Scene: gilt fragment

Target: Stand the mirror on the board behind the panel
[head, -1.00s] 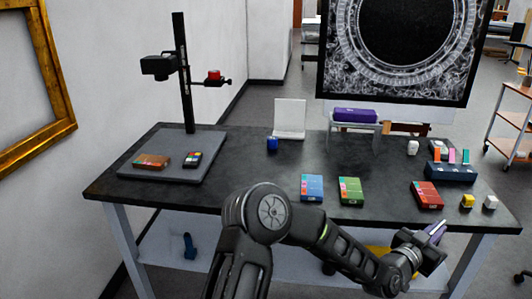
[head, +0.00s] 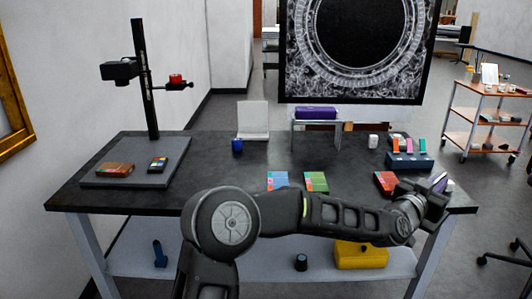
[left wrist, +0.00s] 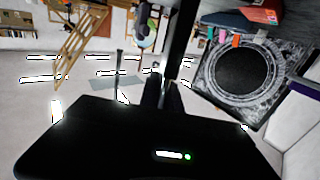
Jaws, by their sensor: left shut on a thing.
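My left gripper (head: 432,196) is shut on a small flat thing (head: 440,183) with a pale violet face, which looks like the mirror. It is held tilted at the table's front right corner. In the left wrist view, a dark narrow strip (left wrist: 179,45) rises from the jaws, perhaps the mirror edge-on. The grey board (head: 106,183) lies at the table's left end, under a black post with a camera arm. A brown flat piece (head: 115,170), possibly the panel, lies on the board beside a small colour chart (head: 158,164). My right gripper is out of view.
Blue, green and red (head: 385,182) boxes lie near the front. A dark blue holder (head: 409,162) stands right. The left-middle tabletop is clear.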

